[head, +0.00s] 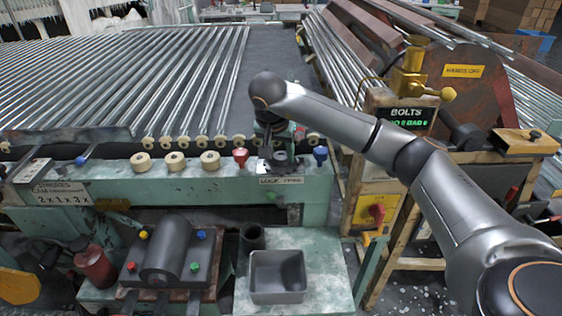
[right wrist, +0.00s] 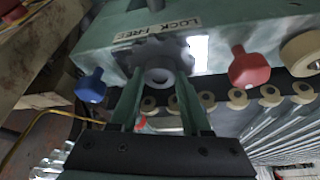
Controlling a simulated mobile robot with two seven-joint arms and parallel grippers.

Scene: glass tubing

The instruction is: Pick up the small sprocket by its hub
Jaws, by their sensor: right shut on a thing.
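The small sprocket is a dark grey toothed wheel (right wrist: 158,50) with a round hub (right wrist: 158,75) facing the camera in the right wrist view. My right gripper (right wrist: 158,84) is shut on the hub, one finger on each side. The teeth lie beyond the fingertips, by the "LOCK FREE" label on the green rail. In the head view my right gripper (head: 277,148) points down at the rail, and the sprocket (head: 280,157) is partly hidden under it. I cannot tell whether the sprocket touches the rail. My left gripper is not in view.
A red knob (head: 240,156) and a blue knob (head: 320,154) flank the gripper closely. Several cream rollers (head: 176,161) line the green rail (head: 120,187). An empty grey bin (head: 277,298) stands on the lower green shelf (head: 325,265).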

